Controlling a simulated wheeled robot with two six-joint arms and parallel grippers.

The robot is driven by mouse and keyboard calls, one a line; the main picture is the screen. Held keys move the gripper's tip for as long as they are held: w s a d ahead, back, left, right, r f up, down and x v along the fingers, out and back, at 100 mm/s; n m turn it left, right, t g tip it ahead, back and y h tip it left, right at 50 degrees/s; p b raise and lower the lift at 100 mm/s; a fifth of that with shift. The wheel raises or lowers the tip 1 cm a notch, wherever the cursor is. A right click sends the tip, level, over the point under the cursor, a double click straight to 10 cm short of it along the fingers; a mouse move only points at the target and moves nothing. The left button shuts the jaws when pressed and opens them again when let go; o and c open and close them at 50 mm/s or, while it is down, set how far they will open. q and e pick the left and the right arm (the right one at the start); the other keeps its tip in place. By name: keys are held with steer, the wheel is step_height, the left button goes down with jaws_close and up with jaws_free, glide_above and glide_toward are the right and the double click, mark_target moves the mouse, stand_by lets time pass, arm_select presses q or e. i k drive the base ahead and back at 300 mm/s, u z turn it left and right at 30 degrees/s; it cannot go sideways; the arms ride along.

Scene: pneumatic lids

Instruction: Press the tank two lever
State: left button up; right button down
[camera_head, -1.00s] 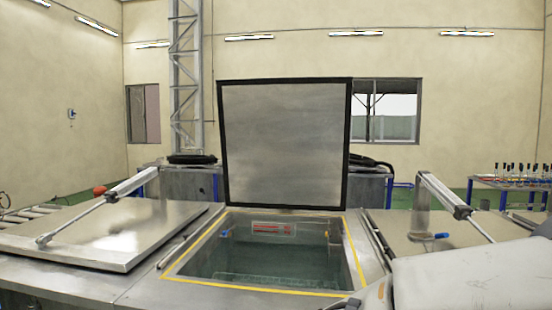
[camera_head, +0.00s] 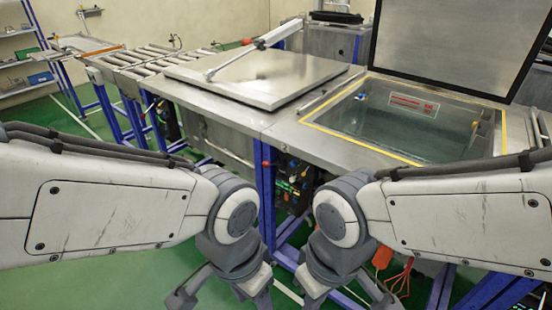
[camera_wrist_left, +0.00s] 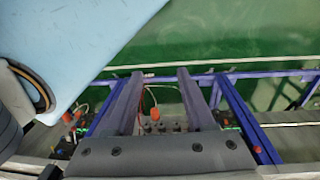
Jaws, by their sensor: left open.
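An open tank (camera_head: 440,135) with a yellow-edged rim and clear liquid is at the right in the head view, its lid (camera_head: 455,45) standing upright. A tank with its lid (camera_head: 255,75) down is left of it. I see no tank number, so I cannot tell which is tank two. Below the tanks is a dark valve panel (camera_head: 293,178) with small red parts. An orange-red knob (camera_wrist_left: 154,114) shows between the fingers in the left wrist view; whether it is the lever is unclear. My left gripper (camera_head: 222,298) is open and low, in front of the frame. My right gripper (camera_head: 345,297) has spread fingers.
Blue frame legs (camera_head: 266,195) stand below the tanks. An orange part (camera_head: 382,256) hangs low at the right. A roller conveyor (camera_head: 150,65) runs off to the left. Green floor (camera_head: 100,285) is free at the front left.

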mark_target(266, 164)
steer(key=u, duration=0.05)
steer(key=k, duration=0.65)
steer(key=u, duration=0.45)
steer(key=i, duration=1.15)
steer(key=z, duration=0.5)
